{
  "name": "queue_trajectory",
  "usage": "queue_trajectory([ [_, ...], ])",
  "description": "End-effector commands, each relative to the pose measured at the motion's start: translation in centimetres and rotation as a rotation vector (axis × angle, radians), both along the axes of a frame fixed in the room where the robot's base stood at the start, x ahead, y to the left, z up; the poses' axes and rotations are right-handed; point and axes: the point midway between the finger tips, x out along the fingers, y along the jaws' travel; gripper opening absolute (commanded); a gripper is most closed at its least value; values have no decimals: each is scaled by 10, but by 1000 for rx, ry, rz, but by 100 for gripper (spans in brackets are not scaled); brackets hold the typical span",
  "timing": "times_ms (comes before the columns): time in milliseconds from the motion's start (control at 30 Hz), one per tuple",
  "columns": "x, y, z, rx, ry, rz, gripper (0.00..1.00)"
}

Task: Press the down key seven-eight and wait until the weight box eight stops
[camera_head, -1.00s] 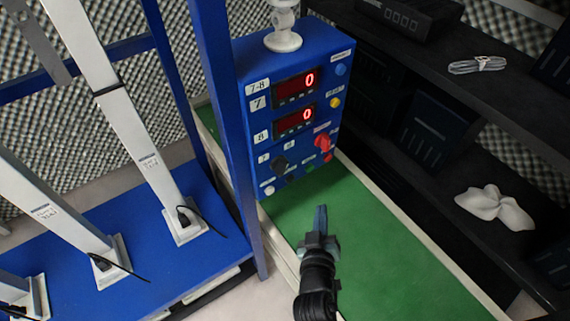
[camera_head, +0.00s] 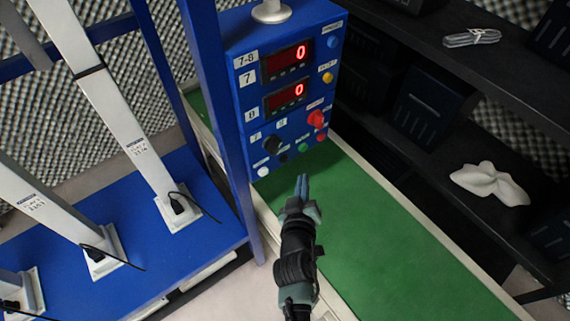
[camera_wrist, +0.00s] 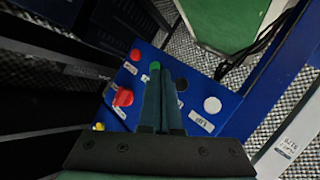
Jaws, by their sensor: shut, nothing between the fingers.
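The blue control box (camera_head: 262,133) stands at the end of the green bench top, with two red displays, labelled 7 and 8, each reading 0. Its lower keys are a white key (camera_head: 262,172), a black key (camera_head: 283,158), a green key (camera_head: 302,147) and a red key (camera_head: 321,137); their small labels are hard to read, so I cannot tell which is the down key. My gripper (camera_head: 302,185) is shut and empty, just in front of the box's lower edge. In the wrist view, its fingers (camera_wrist: 162,90) point between the green key (camera_wrist: 154,66) and black key (camera_wrist: 182,84); contact is unclear. I cannot identify weight box eight.
A red knob (camera_head: 317,119) and a yellow button (camera_head: 328,77) sit on the box. A blue upright post (camera_head: 222,120) stands close to its left. White columns (camera_head: 125,135) stand on a blue platform at left. Dark shelves with a white cloth-like object (camera_head: 489,183) lie at right.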

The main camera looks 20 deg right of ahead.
Motion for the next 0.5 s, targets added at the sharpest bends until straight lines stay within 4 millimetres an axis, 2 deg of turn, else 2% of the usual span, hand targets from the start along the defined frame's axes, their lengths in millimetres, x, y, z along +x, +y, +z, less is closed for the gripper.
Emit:
queue_trajectory([
  [200,26,9,-4,-1,-1,1,0],
  [500,38,14,0,0,0,0,0],
])
